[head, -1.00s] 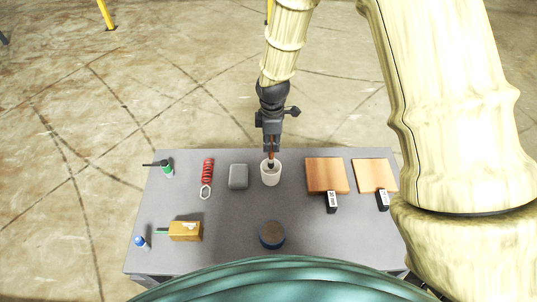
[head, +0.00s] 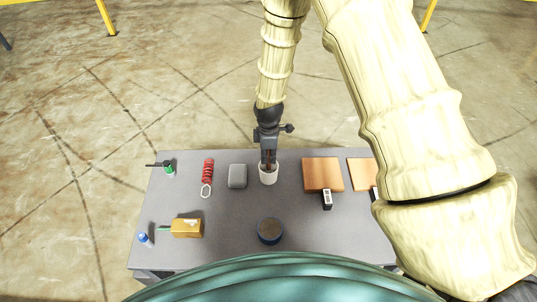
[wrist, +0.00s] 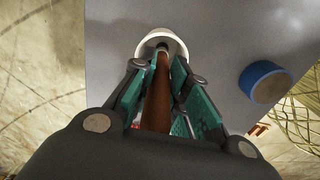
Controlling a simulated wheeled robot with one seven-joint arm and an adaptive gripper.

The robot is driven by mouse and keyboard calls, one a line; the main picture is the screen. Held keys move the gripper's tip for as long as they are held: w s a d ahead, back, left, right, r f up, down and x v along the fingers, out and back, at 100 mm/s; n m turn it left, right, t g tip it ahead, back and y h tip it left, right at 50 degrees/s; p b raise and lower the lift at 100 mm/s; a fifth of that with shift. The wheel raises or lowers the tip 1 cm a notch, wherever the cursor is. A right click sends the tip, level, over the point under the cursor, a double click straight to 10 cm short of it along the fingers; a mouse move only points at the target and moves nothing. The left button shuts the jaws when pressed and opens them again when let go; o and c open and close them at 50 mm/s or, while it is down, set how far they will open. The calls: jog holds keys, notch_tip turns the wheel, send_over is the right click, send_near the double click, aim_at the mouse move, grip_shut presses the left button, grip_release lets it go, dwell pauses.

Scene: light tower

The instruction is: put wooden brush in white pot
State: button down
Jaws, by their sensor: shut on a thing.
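The white pot (head: 268,178) stands upright near the back middle of the grey table. My gripper (head: 268,161) is right above the pot, pointing down. In the wrist view my gripper (wrist: 160,95) is shut on the brown wooden brush (wrist: 158,90), which lies between its teal pads. The far end of the brush reaches to the opening of the white pot (wrist: 172,42) and appears to be inside the rim. How deep it sits is hidden.
A grey box (head: 238,176) stands left of the pot, then a red coiled item (head: 207,172). Wooden boards (head: 323,174) lie to the right. A round dark-blue item (head: 270,231) is in front; a yellow block (head: 187,228) lies front left. The table middle is clear.

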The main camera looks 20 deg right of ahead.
jog(key=c, duration=1.6)
grip_release()
jog(key=shift+s+f, duration=0.1)
jog(key=shift+s, duration=0.05)
jog(key=shift+o, duration=1.1)
jog(key=shift+r+b, duration=1.7)
jog(key=shift+r, duration=4.35)
